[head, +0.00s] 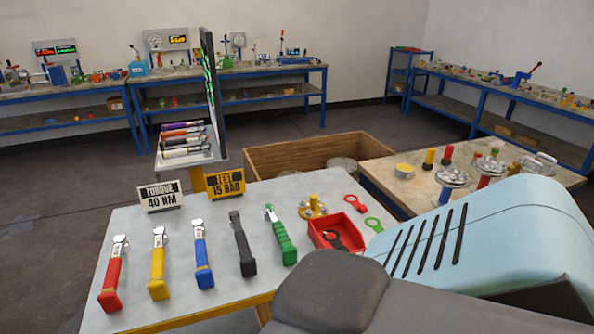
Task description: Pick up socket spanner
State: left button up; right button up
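Several ratchet-type wrenches with coloured handles lie in a row on the near grey table (150,236): a red one (114,275), a yellow one (158,265), a blue one (202,255), a black one (242,246) and a green one (280,237). Their silver or dark heads point to the back of the table. I cannot tell which of these tools, if any, is the socket spanner. Neither of my grippers is in view.
A red tray (322,228) with dark parts sits right of the tools. Signs reading torque 40 NM (160,196) and test 15 bar (225,183) stand at the back edge. Behind are a wooden crate (290,160) and a table with flanged vessels (453,176).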

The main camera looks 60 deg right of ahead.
aim_at(248, 264)
jog(key=z, duration=1.4)
